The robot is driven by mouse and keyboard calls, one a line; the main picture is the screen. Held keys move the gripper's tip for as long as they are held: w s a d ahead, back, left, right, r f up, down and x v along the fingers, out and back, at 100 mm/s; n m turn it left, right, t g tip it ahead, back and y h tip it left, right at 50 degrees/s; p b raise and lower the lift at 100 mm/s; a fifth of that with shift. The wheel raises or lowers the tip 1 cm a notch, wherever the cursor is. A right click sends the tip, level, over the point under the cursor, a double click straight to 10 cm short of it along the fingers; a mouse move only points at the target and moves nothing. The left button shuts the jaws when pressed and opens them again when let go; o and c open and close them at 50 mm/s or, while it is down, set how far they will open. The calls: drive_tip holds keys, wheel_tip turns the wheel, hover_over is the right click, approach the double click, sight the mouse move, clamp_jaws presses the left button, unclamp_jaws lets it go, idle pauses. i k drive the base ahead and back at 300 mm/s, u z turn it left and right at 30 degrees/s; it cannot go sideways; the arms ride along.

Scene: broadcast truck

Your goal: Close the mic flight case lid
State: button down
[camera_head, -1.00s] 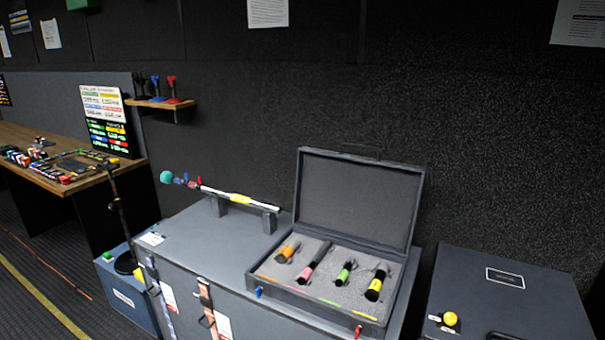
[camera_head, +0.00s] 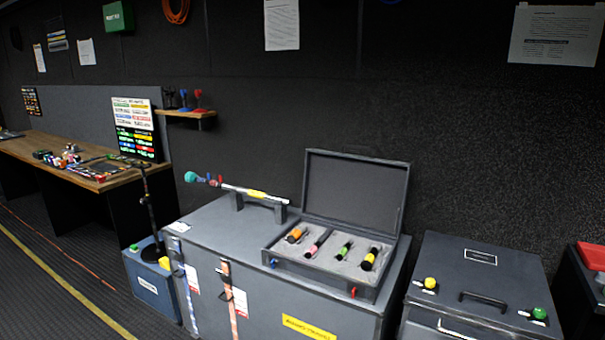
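The mic flight case (camera_head: 322,281) sits on top of a large grey trunk, toward its right end. Its lid (camera_head: 355,190) stands open, raised nearly upright at the back near the dark wall. Several mics with coloured bands lie in the grey foam, among them an orange one (camera_head: 295,234) and a yellow one (camera_head: 370,259). A blue latch and a red latch (camera_head: 353,292) show on the case's front. My gripper is not in view.
The large trunk (camera_head: 225,245) also carries a boom pole (camera_head: 250,191) on a stand at the left. A second grey case (camera_head: 480,270) with a black handle stands right, with a narrow gap between. A desk (camera_head: 90,180) stands far left; floor is open at the lower left.

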sight(367, 194)
drive_tip(key=u, duration=0.05)
drive_tip(key=k, duration=0.25)
drive_tip(key=u, duration=0.5)
drive_tip(key=i, duration=0.95)
drive_tip(key=u, duration=1.05)
drive_tip(key=i, duration=2.7)
drive_tip(key=z, duration=0.35)
